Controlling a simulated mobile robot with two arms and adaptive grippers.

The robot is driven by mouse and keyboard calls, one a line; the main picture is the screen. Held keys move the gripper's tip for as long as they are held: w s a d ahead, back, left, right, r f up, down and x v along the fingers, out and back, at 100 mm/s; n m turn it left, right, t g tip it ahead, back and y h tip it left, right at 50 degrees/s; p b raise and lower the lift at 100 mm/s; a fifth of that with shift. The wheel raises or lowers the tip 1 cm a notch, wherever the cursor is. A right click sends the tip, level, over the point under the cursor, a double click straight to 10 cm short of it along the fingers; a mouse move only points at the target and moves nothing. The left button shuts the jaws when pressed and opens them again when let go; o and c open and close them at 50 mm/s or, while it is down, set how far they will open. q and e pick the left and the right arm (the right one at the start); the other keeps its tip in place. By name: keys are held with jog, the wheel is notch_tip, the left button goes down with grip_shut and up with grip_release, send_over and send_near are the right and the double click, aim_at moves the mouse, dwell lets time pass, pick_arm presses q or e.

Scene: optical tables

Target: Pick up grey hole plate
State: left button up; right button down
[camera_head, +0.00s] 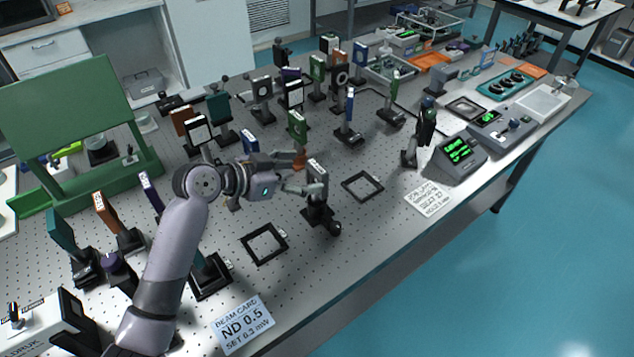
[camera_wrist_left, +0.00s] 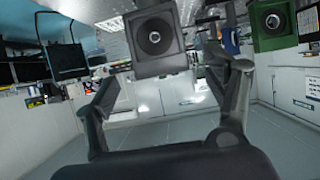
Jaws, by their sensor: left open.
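The grey hole plate (camera_wrist_left: 155,38) is a squarish grey plate with a dark round hole, upright in the upper middle of the left wrist view. In the head view the plate (camera_head: 317,171) is seen near edge-on, with a white label on top, standing on a black mount (camera_head: 319,214). My left gripper (camera_head: 303,174) is open, reaching in from the left beside the plate. In the left wrist view the fingers (camera_wrist_left: 170,76) are spread, with the plate between and beyond their tips. I cannot tell whether they touch it. My right gripper is not in view.
Several other plates on mounts crowd the perforated table, including a green one (camera_head: 297,127) behind the gripper. A green plate (camera_wrist_left: 272,22) shows at right in the wrist view. Flat black frames (camera_head: 264,243) and (camera_head: 362,186) lie near the front edge. A grey device (camera_head: 459,152) stands right.

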aim_at(313, 172)
pick_arm(q)
jog(key=shift+w+d, duration=0.2)
jog(key=shift+d, duration=0.1)
jog(key=p+x, duration=0.1)
jog(key=x, duration=0.2)
jog(key=shift+w+d+f+p, duration=0.1)
jog(key=shift+f+p, duration=0.1)
jog(key=shift+p, duration=0.2)
jog(key=shift+w+d+f, duration=0.25)
jog(key=shift+d+f, duration=0.05)
jog(key=shift+d, duration=0.1)
jog(key=shift+a, duration=0.1)
jog(key=shift+c, duration=0.4)
jog(key=c, duration=1.4)
jog(key=shift+r, duration=0.1)
